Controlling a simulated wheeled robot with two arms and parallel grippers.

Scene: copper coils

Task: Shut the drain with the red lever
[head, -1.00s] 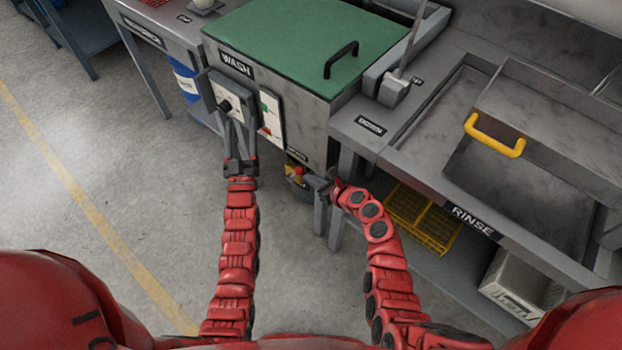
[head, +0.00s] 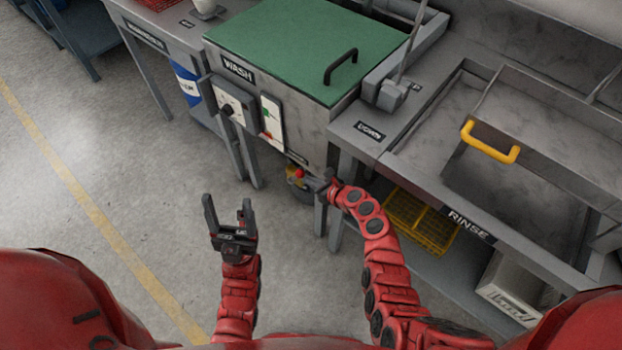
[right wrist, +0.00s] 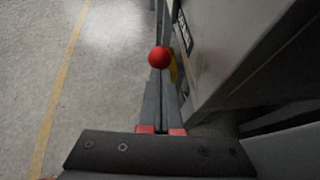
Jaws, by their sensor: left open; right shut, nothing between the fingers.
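The drain lever's red ball knob (head: 299,173) shows below the wash tank (head: 315,125), beside a yellow part. In the right wrist view the red knob (right wrist: 159,58) stands just beyond the fingertips, with the yellow part (right wrist: 173,70) partly hidden behind it. My right gripper (head: 322,183) is shut and empty, close to the right of the knob in the head view. Its fingers (right wrist: 161,95) point at the knob; whether they touch it I cannot tell. My left gripper (head: 228,202) is open and empty over the floor, in front of the tank.
The tank has a green lid (head: 305,45) and a front control panel (head: 232,103). A rinse basin (head: 415,125) with a yellow handle stands right. Below are a yellow crate (head: 418,222) and a pale box (head: 515,285). Table legs flank the lever. The floor at left is clear.

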